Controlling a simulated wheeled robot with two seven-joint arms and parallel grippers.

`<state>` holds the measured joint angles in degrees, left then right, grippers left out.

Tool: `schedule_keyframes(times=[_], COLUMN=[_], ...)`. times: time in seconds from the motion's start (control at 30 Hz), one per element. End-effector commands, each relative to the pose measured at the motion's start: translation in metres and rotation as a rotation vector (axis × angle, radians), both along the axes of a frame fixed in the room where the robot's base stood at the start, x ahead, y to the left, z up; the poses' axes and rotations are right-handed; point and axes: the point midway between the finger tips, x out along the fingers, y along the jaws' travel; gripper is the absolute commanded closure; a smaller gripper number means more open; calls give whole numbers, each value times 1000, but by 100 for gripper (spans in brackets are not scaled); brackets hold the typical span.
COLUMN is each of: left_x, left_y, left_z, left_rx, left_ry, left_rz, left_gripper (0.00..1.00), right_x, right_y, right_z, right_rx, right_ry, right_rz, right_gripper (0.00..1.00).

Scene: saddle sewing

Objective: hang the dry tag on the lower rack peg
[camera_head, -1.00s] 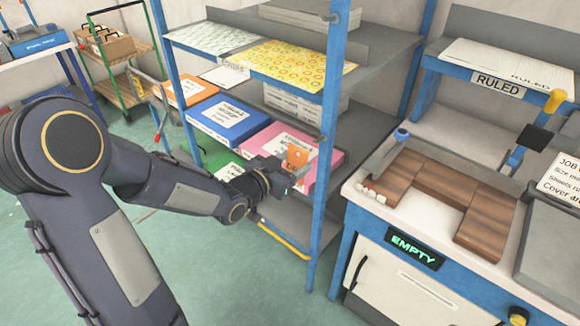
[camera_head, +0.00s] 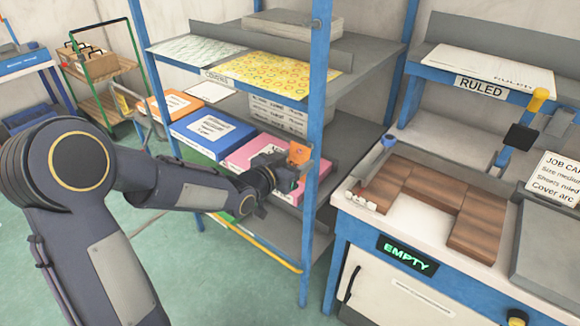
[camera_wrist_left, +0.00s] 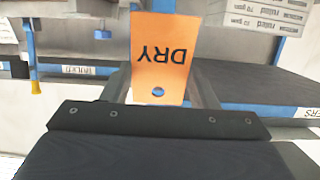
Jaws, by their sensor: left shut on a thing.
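The dry tag is an orange card with a hole; it shows in the head view (camera_head: 299,152) and in the left wrist view (camera_wrist_left: 160,58), where its word DRY is upside down. My left gripper (camera_head: 292,172) is shut on the tag and holds it upright beside the rack's front blue post (camera_head: 313,195). The upper rack peg (camera_head: 316,23) is a small knob high on that post. The lower peg is close to the tag in the head view and I cannot make it out clearly. Whether the tag touches the post or peg I cannot tell. My right gripper is not in view.
The rack shelves hold a pink box (camera_head: 235,160), a blue box (camera_head: 208,132), an orange box (camera_head: 165,106) and patterned cover sheets (camera_head: 275,72). A bench (camera_head: 410,215) with brown blocks stands to the right. Open floor (camera_head: 190,270) lies in front of the rack.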

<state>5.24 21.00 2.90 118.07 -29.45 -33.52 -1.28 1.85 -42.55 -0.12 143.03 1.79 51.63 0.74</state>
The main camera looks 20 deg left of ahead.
Motion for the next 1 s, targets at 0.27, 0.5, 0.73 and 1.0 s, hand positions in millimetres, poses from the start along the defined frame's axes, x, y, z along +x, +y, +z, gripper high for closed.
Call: schedule_keyframes(times=[0.27,0.5,0.73,1.0], left_x=[16,24,26,26], left_y=[-6,-9,-9,-9], left_z=[-5,-10,-10,-9], left_rx=[0,0,0,0], left_ry=[-1,-1,-1,-1], left_rz=[-1,0,0,0], left_gripper=[63,63,63,63], right_x=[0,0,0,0], right_y=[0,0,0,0], right_z=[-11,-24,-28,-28], right_rx=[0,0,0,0], right_ry=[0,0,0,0], right_rz=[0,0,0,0], right_gripper=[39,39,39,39])
